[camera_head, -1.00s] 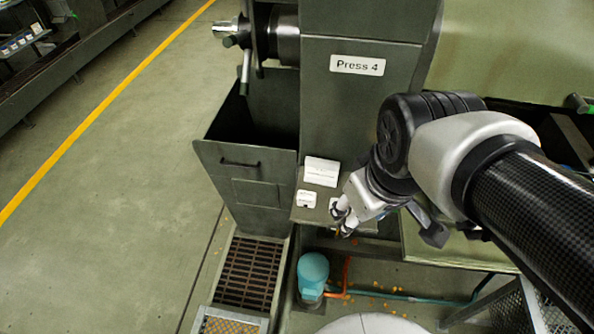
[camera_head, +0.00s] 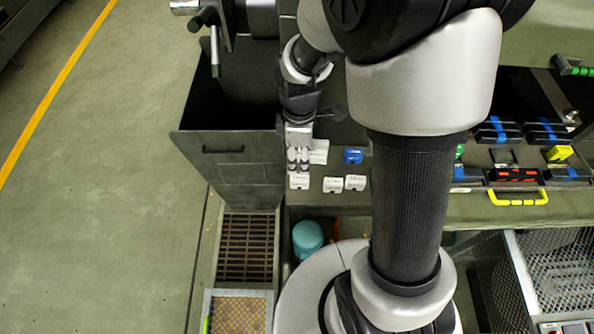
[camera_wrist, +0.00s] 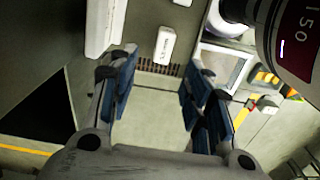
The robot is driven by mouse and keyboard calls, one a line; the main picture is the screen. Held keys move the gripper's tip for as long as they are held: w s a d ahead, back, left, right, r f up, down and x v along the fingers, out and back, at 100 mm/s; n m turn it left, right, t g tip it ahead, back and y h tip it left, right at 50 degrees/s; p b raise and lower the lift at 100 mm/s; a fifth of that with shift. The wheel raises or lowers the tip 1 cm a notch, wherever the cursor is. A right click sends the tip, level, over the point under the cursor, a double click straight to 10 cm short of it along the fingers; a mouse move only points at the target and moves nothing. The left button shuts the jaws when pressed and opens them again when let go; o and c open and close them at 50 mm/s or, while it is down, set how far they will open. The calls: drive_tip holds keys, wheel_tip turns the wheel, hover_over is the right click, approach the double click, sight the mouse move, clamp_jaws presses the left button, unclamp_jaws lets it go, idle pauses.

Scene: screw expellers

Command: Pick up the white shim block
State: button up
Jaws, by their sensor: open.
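Several small white blocks with dark print lie on the ledge below the press. In the head view one white block (camera_head: 299,182) is at the left, right by my gripper's fingertips, and two more white blocks (camera_head: 334,185) (camera_head: 355,183) lie to its right. My gripper (camera_head: 298,166) points down at the ledge and is open. In the wrist view a white printed block (camera_wrist: 165,44) lies ahead of and apart from the fingertips of my gripper (camera_wrist: 160,82), with nothing between the fingers. The print is too small to read, so I cannot tell which is the shim block.
A larger white piece (camera_head: 319,151) stands just behind my gripper, with a blue block (camera_head: 353,155) to its right. A dark open bin (camera_head: 228,160) is close on the left. Blue and dark cases (camera_head: 497,130) and a yellow handle (camera_head: 518,198) are on the right.

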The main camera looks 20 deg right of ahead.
sight(300, 178)
wheel_tip(300, 178, down, 6)
drive_tip(key=shift+f+b, duration=0.15)
drive_tip(key=shift+b, duration=0.4)
drive_tip(key=f, duration=0.3)
drive_tip(key=f+b, duration=0.1)
drive_tip(key=shift+s+f, duration=0.15)
drive_tip(key=shift+s, duration=0.25)
drive_tip(key=shift+f, duration=0.45)
drive_tip(key=shift+c, duration=0.5)
drive_tip(key=shift+r, duration=0.1)
clamp_jaws()
